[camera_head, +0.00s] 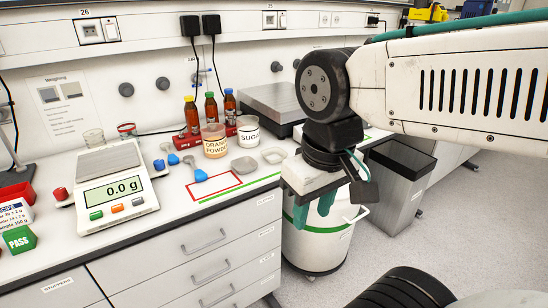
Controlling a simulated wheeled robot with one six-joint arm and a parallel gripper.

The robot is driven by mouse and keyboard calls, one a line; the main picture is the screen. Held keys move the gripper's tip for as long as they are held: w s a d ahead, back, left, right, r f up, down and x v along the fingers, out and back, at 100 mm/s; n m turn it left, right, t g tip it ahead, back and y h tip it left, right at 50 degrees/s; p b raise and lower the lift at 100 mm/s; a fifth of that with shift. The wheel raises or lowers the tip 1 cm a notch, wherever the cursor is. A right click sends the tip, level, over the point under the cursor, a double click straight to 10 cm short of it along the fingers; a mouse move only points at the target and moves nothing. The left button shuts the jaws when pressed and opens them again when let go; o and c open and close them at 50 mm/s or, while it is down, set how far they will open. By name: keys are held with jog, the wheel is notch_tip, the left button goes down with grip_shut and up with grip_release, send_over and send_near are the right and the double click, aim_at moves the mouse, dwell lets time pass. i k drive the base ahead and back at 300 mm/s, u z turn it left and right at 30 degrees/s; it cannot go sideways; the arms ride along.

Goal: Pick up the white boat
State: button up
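A small pale, whitish boat (273,155) lies on the white bench top, near the bench's right end. A darker grey boat (244,165) lies just left of it. My gripper (314,212) hangs to the right of and in front of the pale boat, past the bench edge and in front of a white bin. Its teal-tipped fingers point down and stand apart, with nothing seen between them. It does not touch either boat.
Tubs labelled orange powder (215,141) and sugar (248,131) stand behind the boats. Capped bottles (210,108) stand in a red rack. A scale (117,190) reads 0.0 g. A blue scoop (200,175) lies left. The white bin (320,244) and a grey bin (397,185) stand on the floor.

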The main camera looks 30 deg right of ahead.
aim_at(275, 150)
jog(key=k, duration=0.6)
jog(key=u, duration=0.15)
jog(key=i, duration=0.65)
jog(key=z, duration=0.6)
jog(key=i, duration=0.8)
jog(key=z, duration=0.7)
